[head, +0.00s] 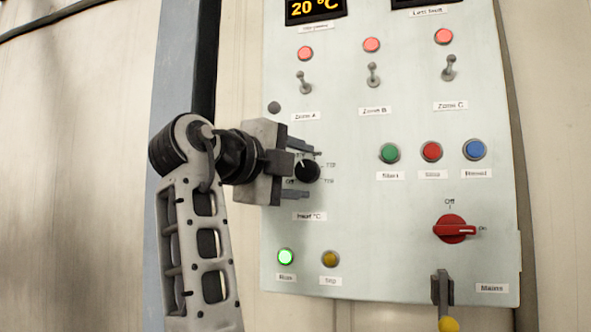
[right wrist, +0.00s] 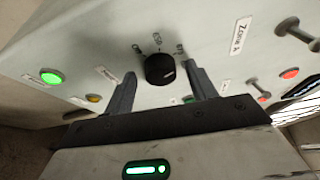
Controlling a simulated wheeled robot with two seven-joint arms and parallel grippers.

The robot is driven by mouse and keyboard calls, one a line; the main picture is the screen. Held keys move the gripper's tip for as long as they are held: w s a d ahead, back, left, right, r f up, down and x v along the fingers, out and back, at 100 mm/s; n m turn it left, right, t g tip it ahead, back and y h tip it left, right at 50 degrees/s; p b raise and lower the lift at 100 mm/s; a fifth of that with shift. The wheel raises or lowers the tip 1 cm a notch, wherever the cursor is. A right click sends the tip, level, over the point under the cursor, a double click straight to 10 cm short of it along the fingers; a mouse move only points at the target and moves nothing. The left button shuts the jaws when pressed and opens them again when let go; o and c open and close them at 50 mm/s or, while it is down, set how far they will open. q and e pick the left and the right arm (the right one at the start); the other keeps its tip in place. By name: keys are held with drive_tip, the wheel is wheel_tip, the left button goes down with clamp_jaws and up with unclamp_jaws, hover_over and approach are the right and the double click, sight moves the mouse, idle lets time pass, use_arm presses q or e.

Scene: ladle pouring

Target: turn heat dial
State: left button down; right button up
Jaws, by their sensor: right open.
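The heat dial (head: 309,172) is a small black knob on the pale control panel (head: 380,230), with a label below it. Its white mark points up and slightly left in the head view. My right gripper (head: 307,170) is open, one finger above the dial and one below. In the right wrist view, the dial (right wrist: 160,70) sits between the two spread fingers (right wrist: 159,76), with a gap on each side. I cannot tell how far the fingertips are from the panel. My left gripper is not in view.
A display (head: 316,9) reads 20 °C. Toggle switches, including one for Zone A (head: 304,82), stand above the dial. A lit green button (head: 286,257) and a yellow button (head: 330,259) are below.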

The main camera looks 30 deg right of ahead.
drive_tip(key=shift+a, duration=0.15)
drive_tip(key=shift+s+a, duration=0.15)
drive_tip(key=shift+a, duration=0.15)
use_arm(q)
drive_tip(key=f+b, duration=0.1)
drive_tip(key=b, duration=0.1)
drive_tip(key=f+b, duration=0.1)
drive_tip(key=b, duration=0.1)
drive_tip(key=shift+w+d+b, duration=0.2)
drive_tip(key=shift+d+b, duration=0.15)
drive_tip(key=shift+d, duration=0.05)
use_arm(e)
drive_tip(key=v, duration=1.5)
drive_tip(key=shift+r, duration=0.1)
